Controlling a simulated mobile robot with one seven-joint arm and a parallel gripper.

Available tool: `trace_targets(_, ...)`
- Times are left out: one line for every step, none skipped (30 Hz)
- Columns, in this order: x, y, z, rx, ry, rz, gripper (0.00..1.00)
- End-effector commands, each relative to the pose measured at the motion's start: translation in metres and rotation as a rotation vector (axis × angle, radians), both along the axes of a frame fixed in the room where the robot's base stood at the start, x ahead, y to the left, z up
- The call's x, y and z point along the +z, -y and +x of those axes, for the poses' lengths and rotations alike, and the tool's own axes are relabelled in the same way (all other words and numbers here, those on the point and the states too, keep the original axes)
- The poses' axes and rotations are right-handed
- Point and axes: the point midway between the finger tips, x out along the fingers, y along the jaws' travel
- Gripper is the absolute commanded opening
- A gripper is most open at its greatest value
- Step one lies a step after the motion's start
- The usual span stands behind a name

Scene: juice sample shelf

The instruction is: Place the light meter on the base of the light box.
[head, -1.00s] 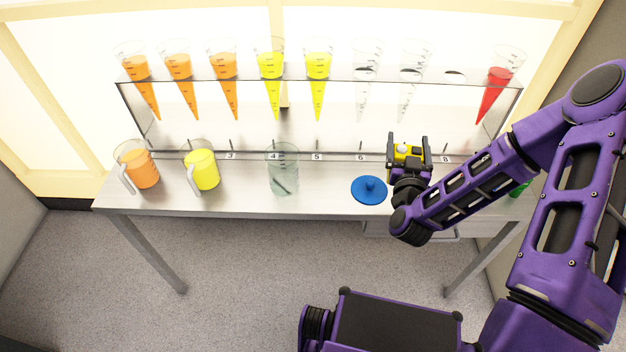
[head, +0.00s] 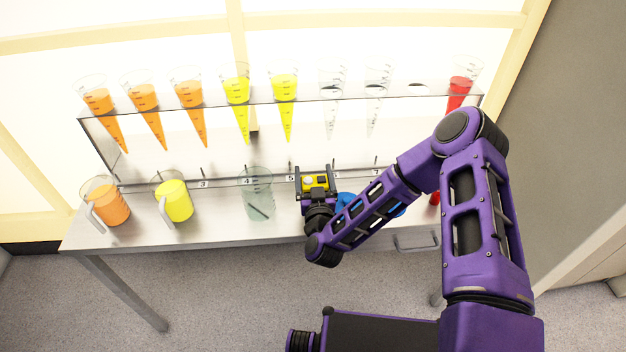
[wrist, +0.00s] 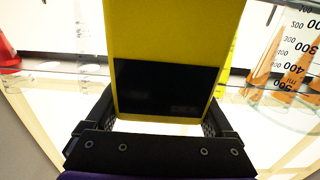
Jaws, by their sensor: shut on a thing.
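The light meter (head: 313,184) is a yellow block with a dark panel and a pale dome on top. My gripper (head: 316,190) is shut on it and holds it in front of the shelf, near the number 5 label and right of the empty beaker. In the wrist view the yellow light meter (wrist: 170,45) with its black screen fills the middle between my fingers. The light box is probably the clear shelf frame (head: 100,140) with the bright panel behind it; its base (head: 225,178) runs along the back of the table. I cannot tell whether the meter touches anything.
An orange jug (head: 108,204), a yellow jug (head: 175,201) and a clear beaker (head: 257,198) stand on the table (head: 225,232). Cones of orange, yellow, clear and red (head: 458,92) hang in the shelf. A blue object (head: 345,199) is partly hidden behind my arm.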

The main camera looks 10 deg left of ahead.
Motion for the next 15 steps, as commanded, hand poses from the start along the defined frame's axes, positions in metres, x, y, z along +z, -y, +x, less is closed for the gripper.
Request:
trace_targets(-0.009, 0.0, 0.0, -0.002, -0.001, 0.001, 0.11)
trace_targets(-0.012, 0.0, 0.0, -0.002, 0.0, 0.001, 0.11)
trace_targets(-0.015, 0.0, 0.0, -0.001, 0.002, 0.0, 0.11)
trace_targets(-0.016, 0.0, 0.0, -0.001, 0.002, 0.0, 0.11)
trace_targets(-0.017, 0.0, 0.0, 0.0, 0.003, 0.001, 0.11)
trace_targets(-0.017, 0.0, 0.0, 0.0, 0.003, 0.001, 0.11)
trace_targets(-0.017, 0.0, 0.0, 0.0, 0.003, 0.001, 0.11)
trace_targets(-0.017, 0.0, 0.0, 0.0, 0.003, 0.001, 0.11)
trace_targets(-0.017, 0.0, 0.0, 0.0, 0.003, 0.001, 0.11)
trace_targets(-0.017, 0.0, 0.0, 0.0, 0.003, 0.001, 0.11)
trace_targets(-0.017, 0.0, 0.0, 0.0, 0.003, 0.001, 0.11)
trace_targets(-0.017, 0.0, 0.0, 0.0, 0.003, 0.001, 0.11)
trace_targets(-0.018, 0.0, 0.0, 0.0, 0.003, 0.001, 0.11)
trace_targets(-0.019, 0.0, 0.0, 0.0, 0.003, 0.001, 0.11)
trace_targets(-0.021, 0.0, 0.0, 0.0, 0.003, 0.001, 0.11)
